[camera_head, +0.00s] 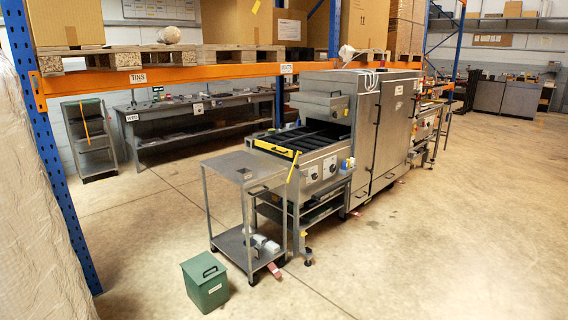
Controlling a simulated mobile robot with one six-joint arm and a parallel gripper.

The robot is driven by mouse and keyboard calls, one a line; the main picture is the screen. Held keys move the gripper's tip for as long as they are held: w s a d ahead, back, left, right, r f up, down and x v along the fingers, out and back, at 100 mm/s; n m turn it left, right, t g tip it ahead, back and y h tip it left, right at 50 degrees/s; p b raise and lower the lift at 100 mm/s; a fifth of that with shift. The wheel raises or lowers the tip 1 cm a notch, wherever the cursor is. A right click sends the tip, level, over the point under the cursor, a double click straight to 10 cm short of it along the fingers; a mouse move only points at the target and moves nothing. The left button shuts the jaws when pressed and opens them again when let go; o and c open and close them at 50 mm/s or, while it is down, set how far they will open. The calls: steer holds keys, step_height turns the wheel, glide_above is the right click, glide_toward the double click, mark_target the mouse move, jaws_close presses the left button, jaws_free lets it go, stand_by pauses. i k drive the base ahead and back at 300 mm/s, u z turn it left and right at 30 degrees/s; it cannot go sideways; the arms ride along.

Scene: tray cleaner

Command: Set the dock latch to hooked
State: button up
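The tray cleaner (365,125) is a grey steel machine in the middle of the head view. Its infeed end (317,175) carries control dials and a dark conveyor bed (305,137) with a yellow front edge. A grey steel trolley (240,168) stands at that end, close to it. A thin yellow upright lever (293,167) shows where the trolley and the infeed end meet; it may be the dock latch. It is too small to tell whether it is hooked. My gripper is not in view.
A green lidded bin (205,283) stands on the floor in front of the trolley. A blue rack upright (50,150) and a wrapped pallet load (35,220) are at the left. A workbench (190,115) stands behind. The floor at the right front (460,240) is clear.

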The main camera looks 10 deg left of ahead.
mark_target(297, 166)
steer(key=u, duration=0.4)
steer(key=i, duration=1.05)
steer(key=u, duration=0.7)
steer(key=i, duration=1.5)
steer(key=u, duration=0.25)
